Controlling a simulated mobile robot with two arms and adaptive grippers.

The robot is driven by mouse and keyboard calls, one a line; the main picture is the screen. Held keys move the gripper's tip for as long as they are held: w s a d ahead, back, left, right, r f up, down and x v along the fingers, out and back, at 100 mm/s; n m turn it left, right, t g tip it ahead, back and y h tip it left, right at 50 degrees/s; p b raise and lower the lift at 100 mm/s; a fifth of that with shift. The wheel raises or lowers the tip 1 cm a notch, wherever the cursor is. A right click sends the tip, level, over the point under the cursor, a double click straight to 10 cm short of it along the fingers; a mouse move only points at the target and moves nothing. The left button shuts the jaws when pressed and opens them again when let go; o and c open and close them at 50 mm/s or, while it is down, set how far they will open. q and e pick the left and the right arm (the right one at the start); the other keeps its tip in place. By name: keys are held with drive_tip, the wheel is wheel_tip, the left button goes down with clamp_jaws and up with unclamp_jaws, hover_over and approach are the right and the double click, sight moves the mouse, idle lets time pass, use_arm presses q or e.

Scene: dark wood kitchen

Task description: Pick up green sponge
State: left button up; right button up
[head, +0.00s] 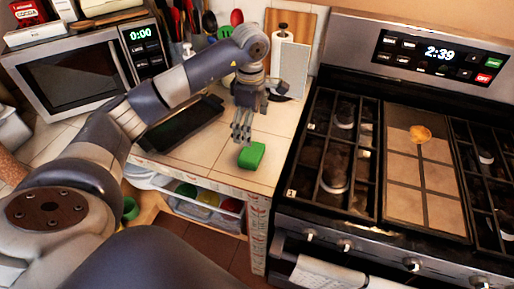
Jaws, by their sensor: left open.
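The green sponge (251,155) lies on the tiled counter near its front edge, just left of the stove. My left gripper (241,134) is open and points down, a little above and behind the sponge in the picture. The gripper appears empty. I cannot tell the exact height of the fingertips above the counter. My right gripper is not in view.
A dark tray (182,124) lies on the counter left of the gripper. A paper towel roll (291,68) stands behind it. The stove (400,170) borders the counter on the right. A microwave (85,75) stands at the left. Open shelves with bowls are below.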

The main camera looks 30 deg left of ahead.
sight(251, 151)
use_arm(q)
drive_tip(key=f, duration=0.1)
drive_tip(key=s+f, duration=0.1)
drive_tip(key=f, duration=0.1)
drive_tip(key=shift+d+f+p, duration=0.1)
drive_tip(key=shift+f+p, duration=0.05)
drive_tip(key=shift+p, duration=0.2)
drive_tip(key=shift+w+f, duration=0.1)
drive_tip(key=shift+f, duration=0.15)
drive_tip(key=shift+f+p, duration=0.35)
wheel_tip(251, 151, down, 3)
drive_tip(key=shift+f+p, duration=0.2)
drive_tip(key=shift+p, duration=0.7)
drive_tip(key=shift+f, duration=0.55)
drive_tip(key=shift+w, duration=0.1)
drive_tip(key=c, duration=0.6)
drive_tip(key=shift+c, duration=1.4)
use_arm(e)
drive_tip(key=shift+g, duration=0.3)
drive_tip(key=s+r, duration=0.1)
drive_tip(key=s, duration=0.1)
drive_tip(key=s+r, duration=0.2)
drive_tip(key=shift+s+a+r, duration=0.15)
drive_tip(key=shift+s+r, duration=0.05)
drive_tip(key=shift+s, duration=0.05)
